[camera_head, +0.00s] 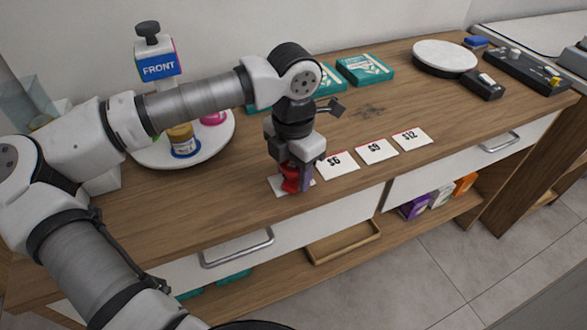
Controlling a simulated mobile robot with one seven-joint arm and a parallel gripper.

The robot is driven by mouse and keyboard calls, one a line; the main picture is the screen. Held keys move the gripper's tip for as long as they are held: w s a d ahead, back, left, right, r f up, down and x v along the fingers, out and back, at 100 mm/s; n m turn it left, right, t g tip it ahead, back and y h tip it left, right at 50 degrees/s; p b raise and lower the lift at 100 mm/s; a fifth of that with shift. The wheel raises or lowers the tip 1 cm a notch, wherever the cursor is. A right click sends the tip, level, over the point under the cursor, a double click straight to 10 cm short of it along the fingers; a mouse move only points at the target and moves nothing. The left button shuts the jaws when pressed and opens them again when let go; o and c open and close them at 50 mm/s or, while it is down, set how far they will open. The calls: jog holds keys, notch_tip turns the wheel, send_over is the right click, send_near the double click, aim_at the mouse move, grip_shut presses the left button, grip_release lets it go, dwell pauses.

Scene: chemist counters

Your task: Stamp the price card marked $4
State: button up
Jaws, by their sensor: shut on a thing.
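My gripper (296,172) points down near the front edge of the counter, shut on a red stamp (289,183). The stamp is over the leftmost white card (278,187); I cannot tell whether it touches the card. The gripper and stamp hide that card's marking. To its right lie three cards in a row, marked $6 (336,165), $9 (376,151) and $12 (411,138). No other card with a $4 marking shows.
Teal boxes (365,70) lie at the back. A round white-topped disc (444,57) and a dark card terminal (484,88) are at right. Counter right of the cards is clear.

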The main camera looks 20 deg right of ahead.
jog(key=shift+r+p, duration=1.35)
jog(key=shift+r, duration=1.85)
jog(key=shift+f, duration=0.1)
